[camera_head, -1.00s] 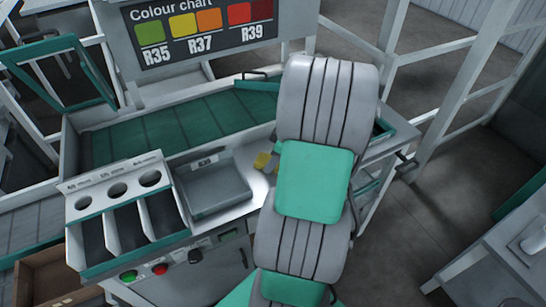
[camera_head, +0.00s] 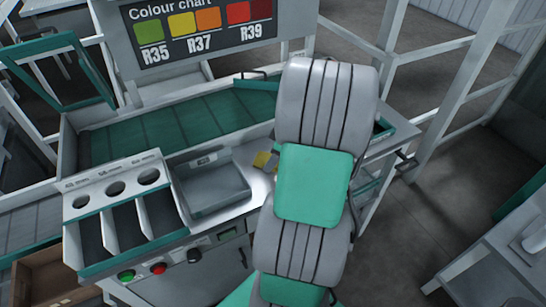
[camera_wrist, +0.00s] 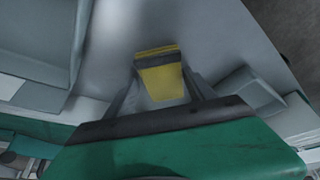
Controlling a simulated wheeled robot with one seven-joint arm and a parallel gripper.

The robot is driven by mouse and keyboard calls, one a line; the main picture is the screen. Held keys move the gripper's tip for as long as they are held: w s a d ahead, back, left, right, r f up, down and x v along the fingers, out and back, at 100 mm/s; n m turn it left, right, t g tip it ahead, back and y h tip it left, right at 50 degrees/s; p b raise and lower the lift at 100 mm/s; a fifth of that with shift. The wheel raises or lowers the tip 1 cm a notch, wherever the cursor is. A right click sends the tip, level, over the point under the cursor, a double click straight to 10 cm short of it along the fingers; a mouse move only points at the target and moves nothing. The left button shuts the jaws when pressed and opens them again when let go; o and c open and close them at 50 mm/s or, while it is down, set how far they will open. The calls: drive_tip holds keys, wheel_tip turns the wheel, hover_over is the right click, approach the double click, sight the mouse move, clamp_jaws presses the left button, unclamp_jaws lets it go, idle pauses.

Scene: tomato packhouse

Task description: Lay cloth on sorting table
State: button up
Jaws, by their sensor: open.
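A folded yellow cloth (camera_head: 262,160) with a dark band across it lies on the pale metal top of the sorting table (camera_head: 240,158). It shows in the wrist view (camera_wrist: 160,76) between the fingers of my gripper (camera_wrist: 159,88). The gripper is open, with one finger on each side of the cloth. I cannot tell whether the fingers touch it. In the head view my arm hides most of the gripper and part of the table top.
A grey tray (camera_head: 210,188) sits left of the cloth. Left of that is a grey rack (camera_head: 118,213) with dark slots and round holes. A green conveyor belt (camera_head: 160,128) runs behind, below a colour chart (camera_head: 200,30). A cardboard box (camera_head: 45,275) is at lower left.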

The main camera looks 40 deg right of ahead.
drive_tip(key=shift+s+a+f, duration=0.2)
drive_tip(key=shift+a+f, duration=0.05)
drive_tip(key=shift+f, duration=0.2)
drive_tip(key=shift+s+a+f, duration=0.2)
drive_tip(key=shift+a+f, duration=0.05)
drive_tip(key=shift+f, duration=0.15)
drive_tip(key=shift+r, duration=0.25)
drive_tip(key=w+v, duration=0.1)
drive_tip(key=v, duration=1.2)
drive_tip(key=w+a+r+m+g, duration=0.1)
drive_tip(key=w+a, duration=0.4)
drive_tip(key=a, duration=0.5)
drive_tip(key=s+a+m+h, duration=0.1)
drive_tip(key=s+a+m, duration=0.1)
drive_tip(key=a, duration=0.8)
drive_tip(key=s+a+f+m+h, duration=0.1)
drive_tip(key=s+a+m, duration=0.1)
drive_tip(key=a, duration=0.8)
drive_tip(key=shift+s+a+m+p, duration=0.15)
drive_tip(key=shift+s+m+p, duration=0.2)
drive_tip(key=shift+s, duration=0.4)
drive_tip(key=shift+f, duration=0.1)
